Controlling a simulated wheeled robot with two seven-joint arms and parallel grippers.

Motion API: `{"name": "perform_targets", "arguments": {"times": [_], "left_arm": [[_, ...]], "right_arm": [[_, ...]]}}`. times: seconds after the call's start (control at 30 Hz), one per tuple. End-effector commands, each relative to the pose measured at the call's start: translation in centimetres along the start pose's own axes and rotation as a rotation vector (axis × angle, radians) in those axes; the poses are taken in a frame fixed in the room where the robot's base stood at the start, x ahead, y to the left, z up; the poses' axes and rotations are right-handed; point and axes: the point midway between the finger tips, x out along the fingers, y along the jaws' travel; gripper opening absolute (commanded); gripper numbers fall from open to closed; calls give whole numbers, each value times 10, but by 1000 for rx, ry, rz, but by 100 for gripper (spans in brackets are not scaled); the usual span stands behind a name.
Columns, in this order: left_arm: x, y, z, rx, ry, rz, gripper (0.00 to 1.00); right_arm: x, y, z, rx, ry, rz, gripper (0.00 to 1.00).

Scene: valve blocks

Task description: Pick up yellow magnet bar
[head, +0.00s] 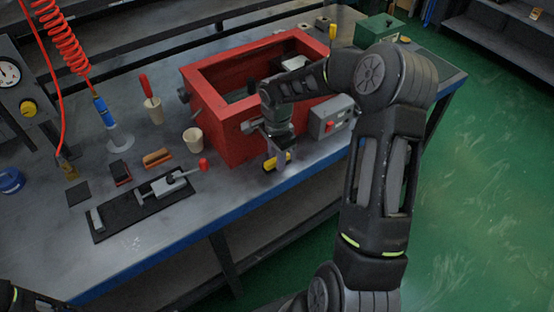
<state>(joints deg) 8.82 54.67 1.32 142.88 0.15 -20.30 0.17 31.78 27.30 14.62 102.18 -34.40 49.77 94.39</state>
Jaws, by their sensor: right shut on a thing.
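The yellow magnet bar (270,164) is at the front of the workbench, just in front of the red open box (232,145). Its yellow ends show on both sides of my right gripper (279,160), which points down over it and is shut on it. The fingers hide the bar's middle. I cannot tell whether the bar still touches the bench top. My left gripper is out of view; only a dark part of my left arm shows at the bottom left corner.
A grey box with a red switch (330,117) stands close right of my right gripper. A black mat (125,215) with a clamp, a wooden-backed brush (157,157) and cups (193,140) lie to the left. The bench's blue front edge (200,235) is near.

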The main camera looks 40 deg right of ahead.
Motion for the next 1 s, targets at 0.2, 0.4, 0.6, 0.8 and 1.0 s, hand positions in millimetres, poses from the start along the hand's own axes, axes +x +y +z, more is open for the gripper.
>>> {"name": "perform_targets", "arguments": {"times": [0.2,0.4,0.6,0.8,1.0], "left_arm": [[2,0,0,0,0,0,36],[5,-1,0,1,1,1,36],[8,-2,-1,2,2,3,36],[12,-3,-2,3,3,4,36],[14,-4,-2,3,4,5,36]], "right_arm": [[-12,-1,-1,1,2,-3,0],[-37,-2,0,0,2,-6,0],[-74,-2,0,1,2,-6,0],[-114,-1,0,0,2,-5,0],[-150,-1,0,0,1,-4,0]]}}
